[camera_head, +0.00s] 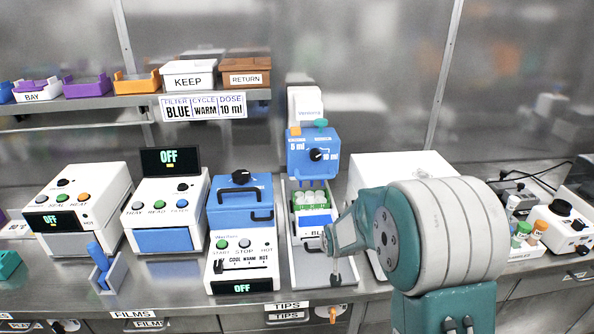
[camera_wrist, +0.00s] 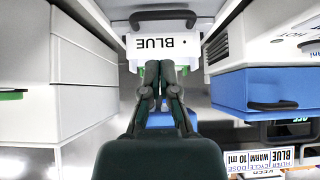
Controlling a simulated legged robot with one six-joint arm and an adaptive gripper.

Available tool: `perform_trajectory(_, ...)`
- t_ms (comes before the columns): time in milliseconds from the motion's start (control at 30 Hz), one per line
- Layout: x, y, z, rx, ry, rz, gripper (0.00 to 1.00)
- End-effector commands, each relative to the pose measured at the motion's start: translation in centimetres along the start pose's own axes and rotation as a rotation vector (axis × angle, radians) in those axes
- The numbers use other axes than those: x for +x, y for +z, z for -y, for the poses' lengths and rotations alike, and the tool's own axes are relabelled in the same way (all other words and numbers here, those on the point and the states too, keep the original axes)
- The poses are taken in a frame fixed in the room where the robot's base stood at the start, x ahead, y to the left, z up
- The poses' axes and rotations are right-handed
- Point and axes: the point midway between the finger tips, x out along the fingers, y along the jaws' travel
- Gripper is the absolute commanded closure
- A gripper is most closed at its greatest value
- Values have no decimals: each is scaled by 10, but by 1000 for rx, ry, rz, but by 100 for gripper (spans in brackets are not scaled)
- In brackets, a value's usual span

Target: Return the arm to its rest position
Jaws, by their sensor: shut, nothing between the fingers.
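My arm (camera_head: 440,235) reaches in from the lower right of the head view, bent, with its wrist over the front part of the blue dosing station. My gripper (camera_wrist: 158,72) shows in the wrist view with its dark fingers together and nothing between them. In that view the fingers point towards a white panel (camera_wrist: 188,45) labelled BLUE, which appears upside down under a dark handle (camera_wrist: 163,16). I cannot tell whether the fingertips touch it. In the head view my large arm joint hides part of the bench behind it.
The dosing station (camera_head: 313,152) stands close beside my wrist, with green-capped vials (camera_head: 310,198) below its head. A blue-and-white machine (camera_head: 241,240) stands to the left and a white box (camera_head: 400,165) behind my arm. Small bottles (camera_head: 530,235) stand at the right.

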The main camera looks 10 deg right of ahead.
Motion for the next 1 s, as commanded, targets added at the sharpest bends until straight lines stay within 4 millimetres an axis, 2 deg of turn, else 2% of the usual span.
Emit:
perform_trajectory(67, -11, -3, 0, 0, 1, 2, 100)
perform_trajectory(167, -40, -8, -1, 2, 5, 11, 100)
perform_trajectory(300, -94, -10, -3, 4, 11, 41, 100)
perform_trajectory(467, -153, -2, -4, 6, 16, 80, 100)
perform_trajectory(600, -202, 13, -4, 8, 18, 112, 100)
perform_trajectory(767, -255, 37, -4, 11, 18, 148, 100)
perform_trajectory(1000, -322, 86, -3, 14, 15, 203, 100)
